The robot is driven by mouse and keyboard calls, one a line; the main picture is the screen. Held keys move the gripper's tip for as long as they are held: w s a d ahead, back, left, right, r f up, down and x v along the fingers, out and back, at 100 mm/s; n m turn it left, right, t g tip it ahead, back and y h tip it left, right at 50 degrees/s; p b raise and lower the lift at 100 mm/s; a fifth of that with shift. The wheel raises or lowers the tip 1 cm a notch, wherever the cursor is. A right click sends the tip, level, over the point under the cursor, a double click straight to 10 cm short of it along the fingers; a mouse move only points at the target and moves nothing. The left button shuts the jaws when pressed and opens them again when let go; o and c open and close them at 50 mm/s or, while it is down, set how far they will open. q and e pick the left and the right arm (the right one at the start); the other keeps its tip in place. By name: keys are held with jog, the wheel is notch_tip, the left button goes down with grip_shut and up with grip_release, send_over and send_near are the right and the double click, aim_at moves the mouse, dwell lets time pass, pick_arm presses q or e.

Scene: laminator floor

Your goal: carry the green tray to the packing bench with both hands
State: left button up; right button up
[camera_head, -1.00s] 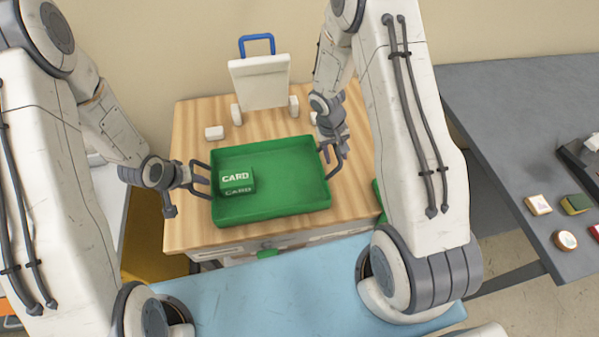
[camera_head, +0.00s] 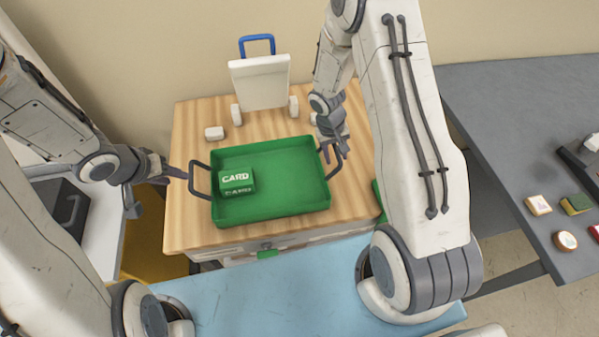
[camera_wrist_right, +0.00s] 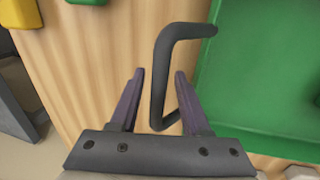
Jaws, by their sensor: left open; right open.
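The green tray (camera_head: 290,195) lies flat on a wooden-topped bench (camera_head: 190,170). A green box marked CARD (camera_head: 237,182) sits in its left part. The tray has a dark handle on each side. My left gripper (camera_head: 180,172) is open, just left of the tray's left handle (camera_head: 200,180) and apart from it. My right gripper (camera_head: 334,155) is open at the tray's right handle (camera_head: 334,163). In the right wrist view, the right handle (camera_wrist_right: 160,75) reaches down between the open fingers of my right gripper (camera_wrist_right: 160,95), which are not closed on it.
A white device with a blue handle (camera_head: 260,80) stands behind the tray, with small white blocks around it. A grey table (camera_head: 500,110) at right holds several small items. A dark box (camera_head: 70,210) stands on a white surface at left.

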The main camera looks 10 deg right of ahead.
notch_tip(320, 180, up, 12)
jog(key=a, duration=0.2)
jog(key=shift+a+f, duration=0.15)
jog(key=shift+a, duration=0.05)
